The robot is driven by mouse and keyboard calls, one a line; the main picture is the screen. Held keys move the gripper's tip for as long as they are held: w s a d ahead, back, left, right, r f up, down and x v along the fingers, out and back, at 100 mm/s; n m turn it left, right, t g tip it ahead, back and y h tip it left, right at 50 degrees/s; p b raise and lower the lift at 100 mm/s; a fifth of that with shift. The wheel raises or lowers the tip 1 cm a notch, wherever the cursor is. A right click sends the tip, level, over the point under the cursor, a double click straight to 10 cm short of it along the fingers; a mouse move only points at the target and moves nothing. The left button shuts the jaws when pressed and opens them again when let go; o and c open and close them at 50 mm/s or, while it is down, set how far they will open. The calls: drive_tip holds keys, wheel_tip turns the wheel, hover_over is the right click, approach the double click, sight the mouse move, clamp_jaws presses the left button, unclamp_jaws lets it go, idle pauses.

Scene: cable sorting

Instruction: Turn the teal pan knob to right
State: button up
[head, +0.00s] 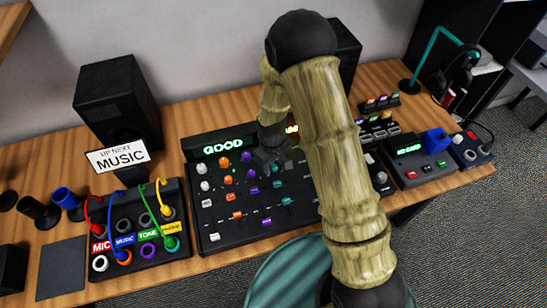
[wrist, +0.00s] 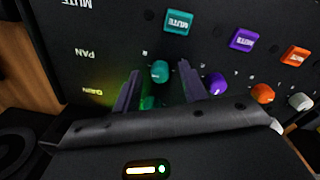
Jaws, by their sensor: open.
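The teal pan knob (wrist: 160,71) shows in the wrist view, in the row by the PAN label. My gripper (wrist: 159,67) is open, with one finger to the left and one to the right of this knob. I cannot tell whether either finger touches it. A second teal knob (wrist: 147,103) shows lower down, partly hidden by my gripper. In the head view my gripper (head: 268,153) is over the upper right part of the mixer (head: 193,200), and it hides some knobs there.
A teal MUTE button (wrist: 178,21) is above the pan knob in the wrist view. A purple knob (wrist: 215,83) is close to the right finger, with an orange knob (wrist: 262,93) beyond. A cable patch box (head: 180,215) stands left of the mixer in the head view.

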sight(272, 167)
wheel_tip(272, 167, up, 17)
drive_tip(key=shift+s+a+r, duration=0.2)
drive_tip(key=shift+a, duration=0.05)
idle(0.4)
drive_tip(key=s+d+r+m+t+p, duration=0.1)
drive_tip(key=s+d+r+m+p, duration=0.1)
drive_tip(key=s+d, duration=0.4)
drive_tip(key=s+d+r+m+t+p, duration=0.1)
drive_tip(key=s+d+r+m+p, duration=0.1)
drive_tip(key=s+d+r+m, duration=0.3)
drive_tip(key=s+d+m, duration=0.1)
drive_tip(key=d, duration=0.2)
drive_tip(key=shift+d+r, duration=0.25)
drive_tip(key=shift+r, duration=0.05)
drive_tip(key=shift+w, duration=0.15)
idle(0.4)
drive_tip(key=shift+d, duration=0.15)
drive_tip(key=shift+s+a, duration=0.2)
idle(0.4)
